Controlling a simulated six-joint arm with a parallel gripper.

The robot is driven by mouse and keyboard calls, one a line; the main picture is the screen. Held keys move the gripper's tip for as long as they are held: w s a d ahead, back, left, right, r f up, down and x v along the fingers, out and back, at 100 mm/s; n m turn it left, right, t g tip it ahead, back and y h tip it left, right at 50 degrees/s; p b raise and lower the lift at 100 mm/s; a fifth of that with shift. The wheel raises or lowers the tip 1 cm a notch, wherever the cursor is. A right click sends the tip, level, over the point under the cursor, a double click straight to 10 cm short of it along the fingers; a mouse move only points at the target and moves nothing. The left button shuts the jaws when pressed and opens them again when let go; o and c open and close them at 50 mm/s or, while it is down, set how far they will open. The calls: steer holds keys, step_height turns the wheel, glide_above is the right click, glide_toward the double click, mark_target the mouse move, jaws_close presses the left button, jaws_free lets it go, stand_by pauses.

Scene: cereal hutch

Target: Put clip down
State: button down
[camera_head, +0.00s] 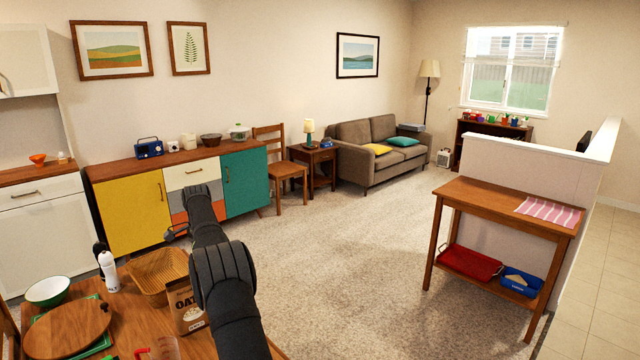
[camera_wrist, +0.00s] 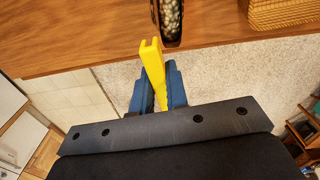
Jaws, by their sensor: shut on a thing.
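The clip (camera_wrist: 153,65) is a narrow yellow piece with a small notch at its far end. It shows in the wrist view, sticking out beyond the blue fingers of my gripper (camera_wrist: 158,84), which are shut on it. The clip's far end appears over the front edge of a wooden table (camera_wrist: 75,45) in that view; I cannot tell its height or whether it touches. In the head view the clip is not discernible. There, an oats bag (camera_head: 187,305) stands on the wooden table (camera_head: 135,325), close beside my arm.
A woven basket (camera_head: 158,272), a white bottle (camera_head: 109,270), a green bowl (camera_head: 47,291) and a round wooden board (camera_head: 68,328) crowd the table. A dark-rimmed thing with pale speckles (camera_wrist: 171,18) is close to the clip. The carpet (camera_head: 345,265) is clear.

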steer(key=w+d+f+n, duration=0.1)
steer(key=d+f+n, duration=0.15)
steer(key=d, duration=0.75)
steer(key=d+f+n, duration=0.2)
steer(key=d+f, duration=0.2)
steer(key=d, duration=0.6)
steer(key=s+d+f+n, duration=0.1)
steer(key=s+d+f, duration=0.5)
steer(key=s+d, duration=0.2)
steer(key=s+d+f+n, duration=0.2)
steer(key=s+d+f, duration=0.4)
steer(key=s, duration=0.6)
steer(key=d, duration=0.2)
steer(key=shift+s+d, duration=0.3)
steer(key=shift+s, duration=0.05)
steer(key=shift+n, duration=0.25)
